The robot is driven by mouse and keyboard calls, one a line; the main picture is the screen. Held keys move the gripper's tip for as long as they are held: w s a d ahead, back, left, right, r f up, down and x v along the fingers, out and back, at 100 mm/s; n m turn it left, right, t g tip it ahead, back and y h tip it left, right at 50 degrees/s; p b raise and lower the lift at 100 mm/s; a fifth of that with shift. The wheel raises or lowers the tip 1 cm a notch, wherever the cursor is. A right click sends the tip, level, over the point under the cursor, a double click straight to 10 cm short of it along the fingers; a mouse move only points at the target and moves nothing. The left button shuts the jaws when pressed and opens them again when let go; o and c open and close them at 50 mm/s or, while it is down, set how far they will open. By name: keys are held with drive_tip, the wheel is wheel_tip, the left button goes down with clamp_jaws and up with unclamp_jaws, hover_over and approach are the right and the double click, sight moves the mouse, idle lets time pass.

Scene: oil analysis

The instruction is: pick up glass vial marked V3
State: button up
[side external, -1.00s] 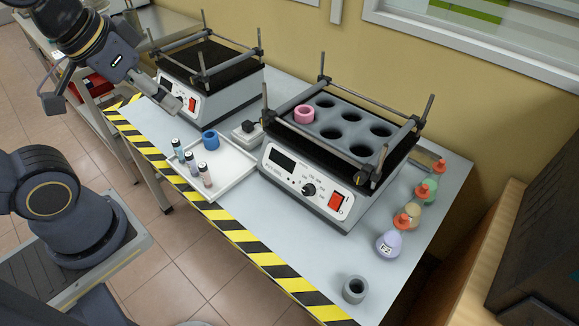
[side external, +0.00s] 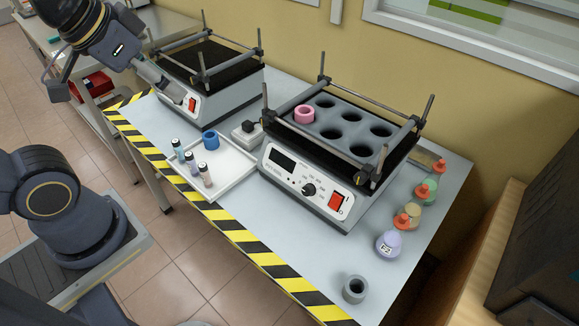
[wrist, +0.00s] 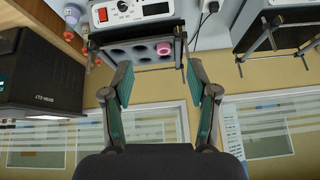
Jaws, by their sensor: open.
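No vials show there.
The white tray (side external: 236,167) also holds a blue ring (side external: 210,140). A left shaker (side external: 228,96) stands behind it. A right shaker (side external: 295,182) has a holed rack with a pink ring (side external: 304,114). Several flasks and a grey ring (side external: 355,289) stand at right.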

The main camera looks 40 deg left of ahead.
drive_tip(key=w+a, duration=0.2)
drive_tip(key=w, duration=0.3)
drive_tip(key=n+g, duration=0.4)
drive_tip(key=g, duration=0.2)
hover_over(189, 153)
drive_tip(key=f, duration=3.1)
drive_tip(key=shift+s+a+f, duration=0.15)
drive_tip(key=shift+s, duration=0.05)
wheel_tip(189, 153, down, 6)
drive_tip(key=shift+w+r, duration=0.1)
clamp_jaws()
